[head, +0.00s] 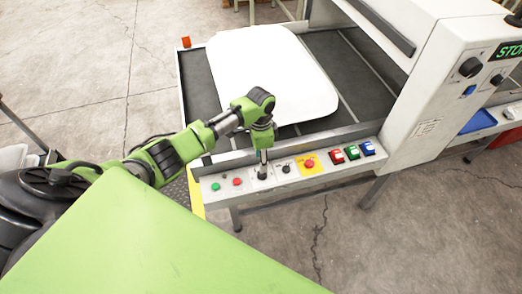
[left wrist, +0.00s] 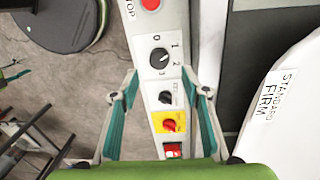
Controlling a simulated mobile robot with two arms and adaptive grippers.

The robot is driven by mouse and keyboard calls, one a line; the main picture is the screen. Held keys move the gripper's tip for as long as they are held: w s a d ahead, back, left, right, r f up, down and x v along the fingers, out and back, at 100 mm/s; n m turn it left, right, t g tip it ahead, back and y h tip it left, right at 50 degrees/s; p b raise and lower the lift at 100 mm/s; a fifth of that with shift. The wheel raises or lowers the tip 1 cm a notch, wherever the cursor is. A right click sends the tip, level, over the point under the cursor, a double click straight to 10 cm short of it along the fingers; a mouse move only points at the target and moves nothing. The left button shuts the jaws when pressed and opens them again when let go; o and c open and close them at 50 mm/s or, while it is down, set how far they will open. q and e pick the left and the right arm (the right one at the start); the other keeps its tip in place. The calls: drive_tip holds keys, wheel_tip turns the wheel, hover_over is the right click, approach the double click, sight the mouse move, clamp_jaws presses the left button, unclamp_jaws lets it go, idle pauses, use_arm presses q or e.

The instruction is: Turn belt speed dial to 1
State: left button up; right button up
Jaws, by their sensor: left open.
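My left gripper (left wrist: 159,80) is open, with one teal finger on each side of the strip. In the head view my left gripper (head: 263,158) points down just over the dial (head: 262,176) and partly hides it. Contact cannot be made out. My right gripper is not in view.
Green (head: 215,187) and red (head: 237,182) buttons lie left. A white pillow (head: 275,75) lies on the dark belt behind.

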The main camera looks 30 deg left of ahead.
use_arm(q)
wheel_tip(320, 180, up, 5)
drive_tip(key=shift+w+a+f, duration=0.1)
drive_tip(key=shift+w, duration=0.05)
idle(0.5)
